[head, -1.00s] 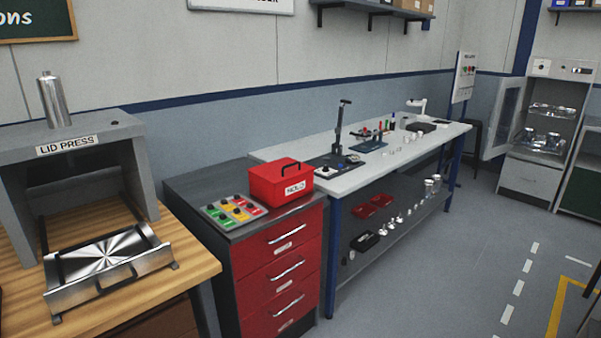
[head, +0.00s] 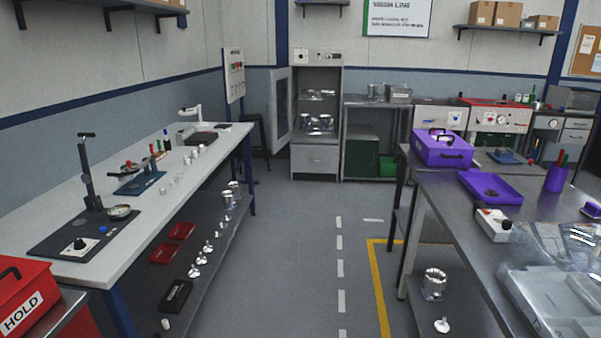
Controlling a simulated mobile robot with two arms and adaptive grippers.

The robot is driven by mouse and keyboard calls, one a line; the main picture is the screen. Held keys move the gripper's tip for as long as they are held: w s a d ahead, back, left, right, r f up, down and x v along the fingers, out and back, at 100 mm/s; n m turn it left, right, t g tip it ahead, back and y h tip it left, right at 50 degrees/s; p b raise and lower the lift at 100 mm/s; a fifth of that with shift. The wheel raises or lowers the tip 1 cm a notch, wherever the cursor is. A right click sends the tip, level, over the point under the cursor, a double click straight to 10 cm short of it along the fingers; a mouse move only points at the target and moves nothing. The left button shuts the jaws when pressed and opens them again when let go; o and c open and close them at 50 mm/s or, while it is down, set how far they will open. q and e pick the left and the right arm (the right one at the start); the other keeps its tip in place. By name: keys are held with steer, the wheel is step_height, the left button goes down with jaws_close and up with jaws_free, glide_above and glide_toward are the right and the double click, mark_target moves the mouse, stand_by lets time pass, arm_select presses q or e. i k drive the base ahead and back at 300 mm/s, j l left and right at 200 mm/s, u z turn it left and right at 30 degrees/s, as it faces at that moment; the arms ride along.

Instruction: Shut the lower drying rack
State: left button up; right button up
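The drying cabinet (head: 316,55) stands at the far wall, near the centre of the head view. Its glass door (head: 282,105) is swung open to the left. Inside are an upper rack (head: 318,97) with small shiny parts and a lower rack (head: 317,131) with silvery housings on it. The lower rack seems to sit further forward than the upper one, but it is too small to tell how far. Neither of my grippers is in view.
A long white workbench (head: 150,205) runs along the left, and a dark metal bench (head: 455,205) with purple trays stands on the right. The floor aisle (head: 290,240) between them is clear up to the cabinet. A stool (head: 256,130) stands left of the cabinet.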

mark_target(313, 119)
steer(key=i+z, duration=0.35)
steer(key=i, duration=1.7)
steer(key=i+u, duration=0.1)
steer(key=i, duration=0.7)
steer(key=i+u, duration=0.1)
steer(key=i, duration=0.65)
steer(key=i+l+u, duration=0.1)
steer(key=i, duration=0.7)
steer(key=l, duration=0.1)
